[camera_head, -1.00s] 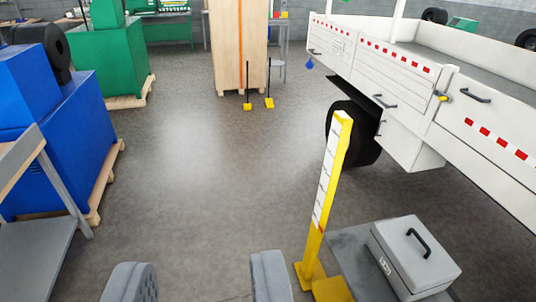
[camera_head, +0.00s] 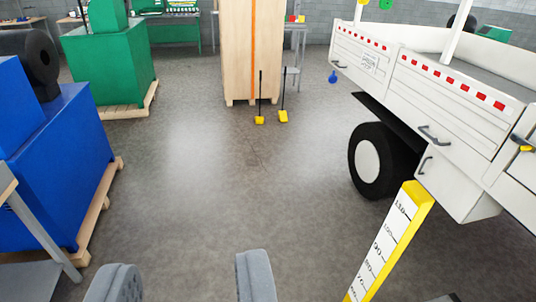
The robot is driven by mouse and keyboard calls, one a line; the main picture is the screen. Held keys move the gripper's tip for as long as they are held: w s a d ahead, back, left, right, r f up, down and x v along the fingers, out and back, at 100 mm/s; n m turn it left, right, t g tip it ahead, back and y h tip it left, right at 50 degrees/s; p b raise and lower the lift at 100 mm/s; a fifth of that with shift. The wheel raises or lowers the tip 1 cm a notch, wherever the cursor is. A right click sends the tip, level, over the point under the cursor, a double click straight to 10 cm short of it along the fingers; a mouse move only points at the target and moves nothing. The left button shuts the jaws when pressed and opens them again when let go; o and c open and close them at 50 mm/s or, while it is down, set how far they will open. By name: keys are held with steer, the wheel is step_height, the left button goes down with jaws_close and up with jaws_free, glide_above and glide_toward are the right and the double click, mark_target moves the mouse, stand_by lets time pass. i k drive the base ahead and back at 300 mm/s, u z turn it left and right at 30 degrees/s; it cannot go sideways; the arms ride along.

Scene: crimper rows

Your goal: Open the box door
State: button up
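A white storage box (camera_head: 459,194) with a dark handle on its door hangs under the white truck bed (camera_head: 478,120), at the right of the view. Its door looks closed. It is ahead and to the right of my gripper (camera_head: 182,285). My gripper's two grey fingers show at the bottom edge, wide apart with only floor between them. They touch nothing that I can see. The grey case with a handle, seen earlier on the low platform, is out of view now.
A yellow post with a height scale (camera_head: 388,245) stands at the lower right, in front of the truck wheel (camera_head: 378,160). A blue machine (camera_head: 65,165) on a pallet is at left, a green machine (camera_head: 108,68) behind it. A wooden crate (camera_head: 250,60) stands at the back. The middle floor is clear.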

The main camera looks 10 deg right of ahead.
mark_target(457, 192)
steer(key=z, duration=0.1)
steer(key=i, duration=1.3)
steer(key=z, duration=0.4)
steer(key=i, duration=1.35)
steer(key=z, duration=0.55)
steer(key=i, duration=1.2)
steer(key=z, duration=0.25)
